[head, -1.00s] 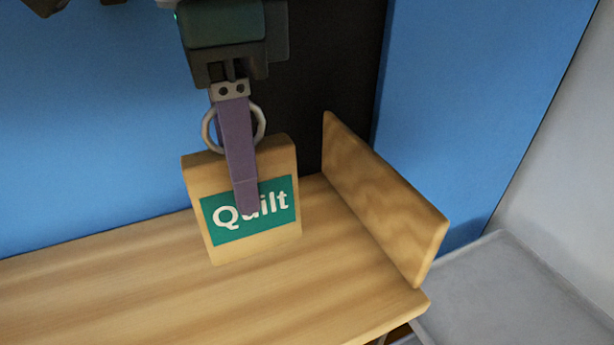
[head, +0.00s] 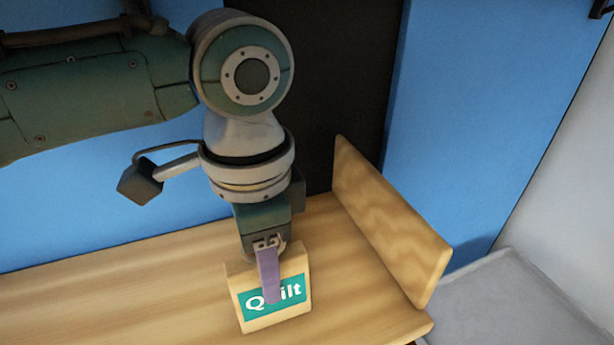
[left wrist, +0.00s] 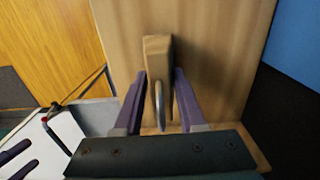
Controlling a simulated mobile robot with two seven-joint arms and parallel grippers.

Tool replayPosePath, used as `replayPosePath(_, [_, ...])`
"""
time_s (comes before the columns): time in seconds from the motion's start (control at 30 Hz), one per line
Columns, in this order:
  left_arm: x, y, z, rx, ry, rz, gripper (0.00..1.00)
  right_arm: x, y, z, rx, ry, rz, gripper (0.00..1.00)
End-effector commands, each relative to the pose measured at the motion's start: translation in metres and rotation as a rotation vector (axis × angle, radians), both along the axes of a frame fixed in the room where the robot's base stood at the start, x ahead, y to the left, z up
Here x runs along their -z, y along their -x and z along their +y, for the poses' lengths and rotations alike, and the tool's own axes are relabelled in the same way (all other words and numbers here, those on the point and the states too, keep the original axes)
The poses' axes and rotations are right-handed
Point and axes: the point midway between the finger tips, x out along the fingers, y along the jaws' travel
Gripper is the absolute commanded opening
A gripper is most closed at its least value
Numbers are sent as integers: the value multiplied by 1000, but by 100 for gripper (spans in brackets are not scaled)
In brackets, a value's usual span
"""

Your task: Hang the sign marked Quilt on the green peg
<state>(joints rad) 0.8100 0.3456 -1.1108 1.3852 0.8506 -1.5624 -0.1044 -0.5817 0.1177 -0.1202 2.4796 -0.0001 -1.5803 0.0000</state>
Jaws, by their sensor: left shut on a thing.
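The sign marked Quilt (head: 290,311) is a light wooden block with a teal label and white letters, upright and slightly tilted in the head view. My left gripper (head: 270,285) is shut on it from above, and one purple finger covers part of the word. In the left wrist view the sign's edge (left wrist: 157,50) and its metal ring (left wrist: 159,105) sit between the two purple fingers. I cannot tell whether the sign touches the wooden shelf below. My right gripper (left wrist: 18,158) shows at the lower left of the left wrist view, its purple fingers apart and empty. No green peg is in view.
The wooden shelf (head: 100,290) has a raised end board (head: 390,225) to the right of the sign. A blue wall (head: 450,110) with a dark panel (head: 345,80) stands behind. A grey surface (head: 500,300) lies beyond the end board. The shelf's left side is clear.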

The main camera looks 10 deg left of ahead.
Motion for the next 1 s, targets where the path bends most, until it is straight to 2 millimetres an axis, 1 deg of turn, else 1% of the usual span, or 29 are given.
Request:
replayPosePath(0.23, [1, 0, 0, 1, 1, -1, 0, 1, 0, 0, 0, 0, -1, 82])
replayPosePath(0.37, [5, 0, -1, 0, 2, 0, 0, 2, 0, 0, 0, 0, -1, 82])
replayPosePath(0.4, [4, 0, -1, 0, 1, -1, 44, 2, 0, 0, 0, 0, -1, 82])
replayPosePath(0.63, [4, 0, 0, 0, 1, -1, 70, 1, 0, 0, 0, 0, -1, 82])
replayPosePath(0.87, [4, 0, 0, 0, 1, -1, 70, 2, 0, 0, -1, 1, -2, 82])
replayPosePath(1.0, [8, -1, 0, 1, 0, -2, 70, 13, -1, -1, -1, 2, -2, 82])
